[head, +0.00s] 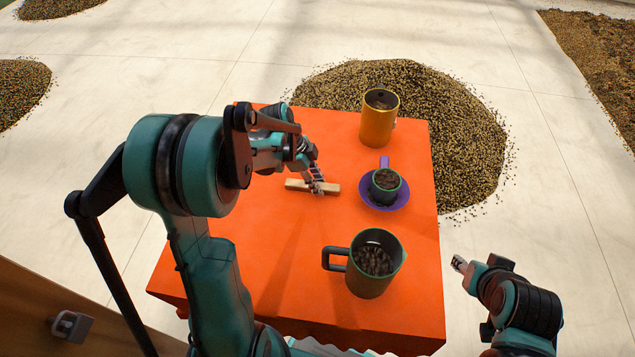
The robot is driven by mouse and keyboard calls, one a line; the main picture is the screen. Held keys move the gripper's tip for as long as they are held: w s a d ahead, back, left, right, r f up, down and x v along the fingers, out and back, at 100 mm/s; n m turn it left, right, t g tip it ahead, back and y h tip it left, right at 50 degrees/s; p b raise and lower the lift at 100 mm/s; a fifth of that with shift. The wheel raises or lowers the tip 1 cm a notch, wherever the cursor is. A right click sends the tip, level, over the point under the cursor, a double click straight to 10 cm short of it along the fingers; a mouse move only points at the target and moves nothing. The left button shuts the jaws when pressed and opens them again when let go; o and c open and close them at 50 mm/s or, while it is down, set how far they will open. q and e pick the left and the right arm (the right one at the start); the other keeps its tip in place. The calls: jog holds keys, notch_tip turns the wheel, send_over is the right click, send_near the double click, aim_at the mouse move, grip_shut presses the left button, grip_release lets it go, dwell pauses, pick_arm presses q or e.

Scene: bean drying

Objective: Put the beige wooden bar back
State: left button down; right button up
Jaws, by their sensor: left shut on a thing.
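The beige wooden bar (295,185) lies lengthwise across the orange table (275,260), left of the purple saucer. My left gripper (318,188) reaches down over the right part of the bar and is shut on it. The fingers hide a short part of the bar. I cannot tell whether the bar touches the table or is slightly raised. My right gripper (459,263) is off the table's right side, low in the picture and away from the bar. Its fingertips are too small to tell their opening.
A yellow cup (379,125) stands at the table's back right. A small dark cup (385,195) with beans sits on the purple saucer (399,204). A green mug (370,283) with beans stands near the front. Bean piles (455,125) lie on the floor. The table's left front is clear.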

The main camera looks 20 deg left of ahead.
aim_at(302, 183)
pick_arm(q)
jog(key=c, duration=1.3)
grip_release()
jog(key=shift+f, duration=0.15)
jog(key=shift+o, duration=0.2)
jog(key=shift+r, duration=0.2)
jog(key=shift+a+r, duration=0.15)
jog(key=shift+r, duration=0.25)
jog(key=p+v, duration=0.2)
jog(key=v, duration=0.9)
jog(key=s+d+n+t+y, duration=0.2)
jog(key=s+d+n+t, duration=0.1)
jog(key=s+n, duration=0.3)
jog(key=s+d+r+n+t+y, duration=0.1)
jog(key=s+d+n+t+y, duration=0.1)
jog(key=s+d+n, duration=0.4)
jog(key=s+n+t, duration=0.1)
jog(key=n, duration=0.2)
jog(key=shift+s+r, duration=0.2)
jog(key=shift+r, duration=0.15)
